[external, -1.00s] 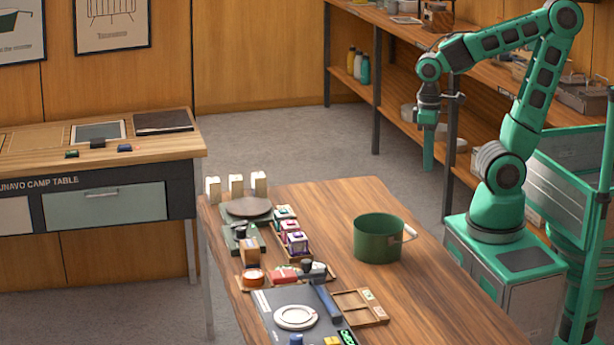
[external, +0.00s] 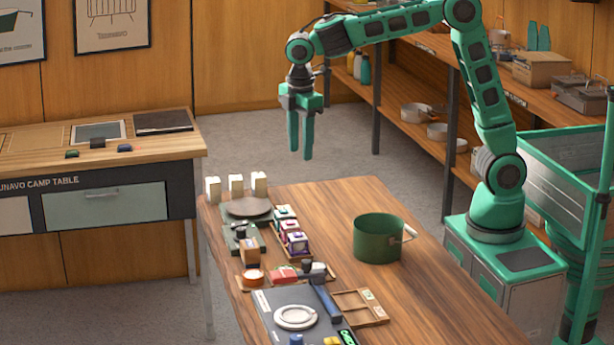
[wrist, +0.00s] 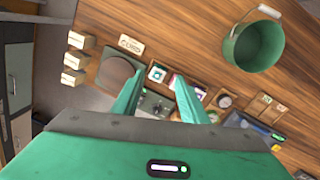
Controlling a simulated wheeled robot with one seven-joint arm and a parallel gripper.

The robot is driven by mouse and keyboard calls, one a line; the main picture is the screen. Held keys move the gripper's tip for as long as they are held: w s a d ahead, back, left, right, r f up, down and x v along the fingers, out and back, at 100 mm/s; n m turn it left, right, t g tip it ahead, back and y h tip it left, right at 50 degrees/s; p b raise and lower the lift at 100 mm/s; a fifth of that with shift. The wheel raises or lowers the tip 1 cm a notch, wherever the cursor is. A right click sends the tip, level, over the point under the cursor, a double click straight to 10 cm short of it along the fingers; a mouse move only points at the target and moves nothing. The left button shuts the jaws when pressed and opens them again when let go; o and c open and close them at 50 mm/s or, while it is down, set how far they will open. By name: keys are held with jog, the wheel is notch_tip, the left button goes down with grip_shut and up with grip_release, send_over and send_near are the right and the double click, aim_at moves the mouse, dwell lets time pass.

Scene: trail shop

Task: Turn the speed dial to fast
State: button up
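My gripper (external: 301,150) hangs above the far part of the wooden table, fingers pointing down, apart and empty; the wrist view shows both fingers (wrist: 155,95) with a gap between them. A dark green device with a round dark plate (external: 248,207) stands at the table's far left, with a small dark knob (external: 240,232) at its front. A grey panel with a white ring (external: 296,317) lies at the near end, with a blue knob (external: 296,340) and a yellow piece (external: 332,341) at the picture's bottom edge. I cannot tell which knob is the speed dial; no speed marking is readable.
A green pot (external: 379,240) with a handle stands right of centre on the table. Several white blocks (external: 236,185) line the far left edge. Small boxes (external: 297,240) and a wooden tray (external: 360,307) stand nearby. The table's right side is mostly clear.

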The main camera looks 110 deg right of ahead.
aim_at(240, 229)
jog(key=w+a+f+n+y, duration=0.1)
jog(key=w+a+f+n, duration=0.2)
jog(key=w, duration=0.5)
jog(key=w+a+f+n, duration=0.2)
jog(key=w+a+f, duration=0.1)
jog(key=w, duration=0.6)
jog(key=f, duration=1.1)
jog(key=shift+d, duration=0.2)
grip_shut()
